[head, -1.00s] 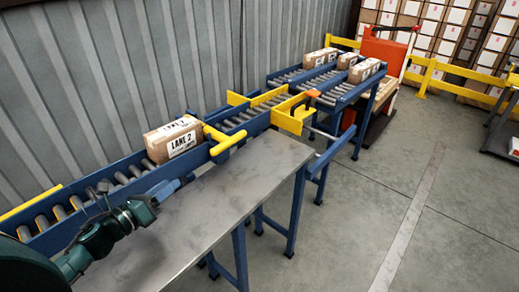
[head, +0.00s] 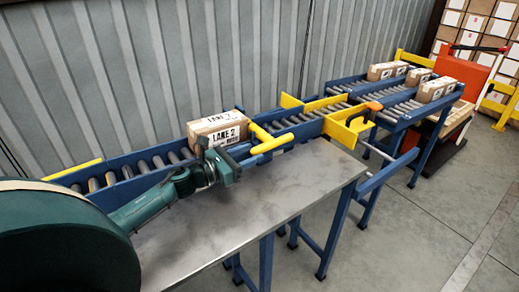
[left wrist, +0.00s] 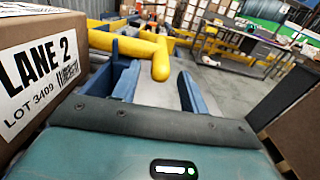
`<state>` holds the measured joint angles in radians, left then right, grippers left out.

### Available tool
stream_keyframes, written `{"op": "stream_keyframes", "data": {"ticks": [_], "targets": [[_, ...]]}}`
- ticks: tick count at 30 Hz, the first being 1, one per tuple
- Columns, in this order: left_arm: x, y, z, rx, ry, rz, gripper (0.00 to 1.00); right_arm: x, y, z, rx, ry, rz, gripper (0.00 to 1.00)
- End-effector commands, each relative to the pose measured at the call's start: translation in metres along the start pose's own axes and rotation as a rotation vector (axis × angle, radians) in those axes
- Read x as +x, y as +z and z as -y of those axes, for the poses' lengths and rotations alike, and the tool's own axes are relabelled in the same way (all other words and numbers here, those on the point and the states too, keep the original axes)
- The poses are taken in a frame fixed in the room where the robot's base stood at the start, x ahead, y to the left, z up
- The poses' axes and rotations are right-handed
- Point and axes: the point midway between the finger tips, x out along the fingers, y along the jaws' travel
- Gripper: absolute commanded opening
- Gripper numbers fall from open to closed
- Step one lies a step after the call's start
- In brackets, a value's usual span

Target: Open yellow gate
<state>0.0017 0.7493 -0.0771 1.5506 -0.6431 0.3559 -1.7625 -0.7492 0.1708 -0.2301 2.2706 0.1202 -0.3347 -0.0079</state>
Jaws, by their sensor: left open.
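The yellow gate (head: 270,142) is a T-shaped bar across the roller lane, just right of a carton marked LANE 2 (head: 220,131). Its handle sticks out toward the steel table. In the left wrist view the gate (left wrist: 128,46) lies ahead of the fingertips, its rounded handle end between and beyond them. My left gripper (left wrist: 158,88) is open and empty. In the head view my left gripper (head: 238,160) is beside the carton's front side, short of the handle. The carton (left wrist: 35,75) fills the left of the wrist view. My right gripper is out of view.
A steel table (head: 240,205) runs along the near side of the blue conveyor. Yellow guides (head: 345,130) with an orange-topped part stand farther along the lane. Several cartons (head: 436,90) rest on far rollers. A corrugated wall stands behind.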

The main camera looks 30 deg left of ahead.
Motion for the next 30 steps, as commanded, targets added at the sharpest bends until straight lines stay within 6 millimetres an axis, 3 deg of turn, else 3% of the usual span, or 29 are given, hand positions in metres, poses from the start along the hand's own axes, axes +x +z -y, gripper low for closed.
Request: {"op": "stream_keyframes", "data": {"ticks": [3,9,20,30], "targets": [[0.018,0.001,0.000,0.000,0.002,0.002,0.44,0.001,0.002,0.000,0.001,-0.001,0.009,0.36],[0.034,0.000,0.000,0.000,0.001,0.000,0.44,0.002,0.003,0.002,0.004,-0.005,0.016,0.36],[0.037,0.000,0.000,-0.001,0.000,-0.001,0.44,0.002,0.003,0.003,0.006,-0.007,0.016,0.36],[0.037,0.000,0.000,-0.001,0.000,-0.001,0.16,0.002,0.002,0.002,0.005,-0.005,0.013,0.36]]}}
